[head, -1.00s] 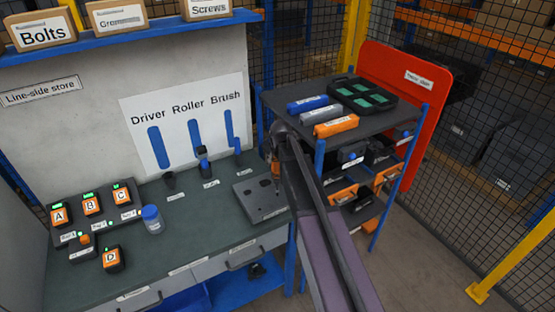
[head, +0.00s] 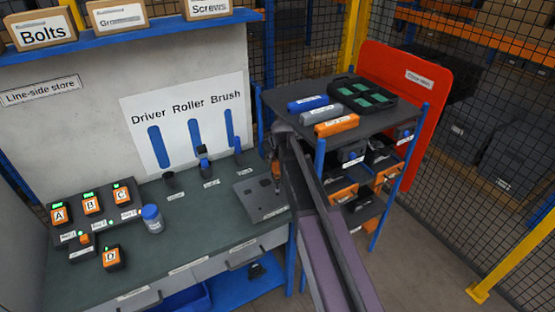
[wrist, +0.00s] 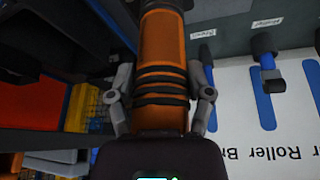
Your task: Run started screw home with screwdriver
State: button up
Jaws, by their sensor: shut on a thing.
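My gripper (wrist: 162,92) is shut on the orange screwdriver (wrist: 162,45) with black bands, one finger on each side of its handle. The screwdriver also shows in the head view (head: 275,170), roughly upright at the right part of the grey plate (head: 252,203). The plate lies on the bench and has dark holes. I cannot tell whether the screwdriver's tip touches a screw. The screw is too small or hidden to make out.
The bench (head: 190,225) carries orange boxes A, B, C and D and a blue-lidded jar (head: 152,220). Tool holders (head: 205,168) stand behind the plate. A shelf cart (head: 290,92) with coloured blocks and a tray is close behind my arm.

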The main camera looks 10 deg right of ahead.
aim_at(278, 165)
jog(key=shift+f+b, duration=0.45)
jog(key=shift+f, duration=0.05)
dwell(0.7)
jog(key=shift+s+f, duration=0.15)
dwell(0.4)
jog(key=shift+f+b, duration=0.3)
jog(key=shift+b, duration=0.15)
dwell(0.9)
jog(key=shift+f+b, duration=0.65)
dwell(2.3)
jog(key=shift+w+r, duration=0.1)
jog(key=shift+w, duration=0.1)
dwell(0.5)
